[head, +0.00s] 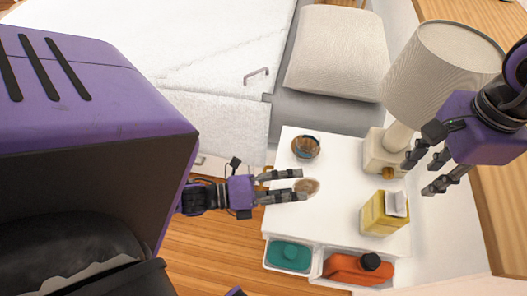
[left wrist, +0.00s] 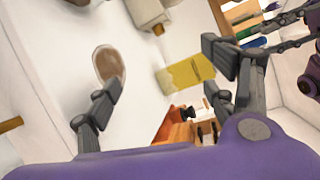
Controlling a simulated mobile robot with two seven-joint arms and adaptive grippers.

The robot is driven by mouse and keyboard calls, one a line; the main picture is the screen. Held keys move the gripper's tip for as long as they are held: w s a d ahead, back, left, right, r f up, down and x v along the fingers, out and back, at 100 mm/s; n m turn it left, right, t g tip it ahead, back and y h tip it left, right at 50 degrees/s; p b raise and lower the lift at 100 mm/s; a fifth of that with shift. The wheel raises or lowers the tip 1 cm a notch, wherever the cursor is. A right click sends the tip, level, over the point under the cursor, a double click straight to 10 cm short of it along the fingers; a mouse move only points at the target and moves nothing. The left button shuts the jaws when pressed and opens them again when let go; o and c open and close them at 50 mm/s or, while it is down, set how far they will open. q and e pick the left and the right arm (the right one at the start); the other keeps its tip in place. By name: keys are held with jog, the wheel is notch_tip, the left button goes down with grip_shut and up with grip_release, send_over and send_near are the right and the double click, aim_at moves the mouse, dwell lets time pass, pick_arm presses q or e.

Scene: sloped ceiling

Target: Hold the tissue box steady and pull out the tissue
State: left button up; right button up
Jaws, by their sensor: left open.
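The yellow tissue box (head: 374,217) stands near the right edge of the white table, with a white tissue (head: 397,203) sticking out of its top. The box also shows between my left fingers in the left wrist view (left wrist: 183,76), still beyond them; the tissue is not clear there. My left gripper (head: 304,185) is open and empty over the table, left of the box and apart from it, pointing toward it. My right gripper (head: 416,177) is above and beyond the box, near the lamp, its fingers spread and empty. It does not touch the tissue.
The lamp (head: 398,138) is close behind the box. An orange bottle (head: 356,268) and a teal item (head: 290,254) sit in bins in front. The table between left gripper and box is clear.

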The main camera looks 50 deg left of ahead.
aim_at(371, 211)
pick_arm(q)
jog(key=w+d+m+g+h, duration=0.1)
jog(key=w+d+m+h, duration=0.1)
jog(key=d+m, duration=0.2)
jog(key=w+d+m+g+h, duration=0.1)
jog(key=w+d+m, duration=0.2)
jog(key=d+m, duration=0.2)
jog(key=w+d+r+m+g+h, duration=0.1)
jog(key=w+d+m+h, duration=0.1)
jog(key=d+m, duration=0.3)
jog(key=shift+w+d+r+m+h, duration=0.1)
jog(key=shift+m+h, duration=0.05)
jog(key=shift+m, duration=1.05)
jog(key=shift+w+d+m+h, duration=0.1)
jog(key=shift+m+h, duration=0.05)
jog(key=shift+m, duration=1.05)
jog(key=x, duration=0.7)
jog(key=shift+w+d, duration=0.1)
jog(key=shift+d, duration=0.1)
jog(key=c, duration=1.4)
jog(key=shift+o, duration=0.2)
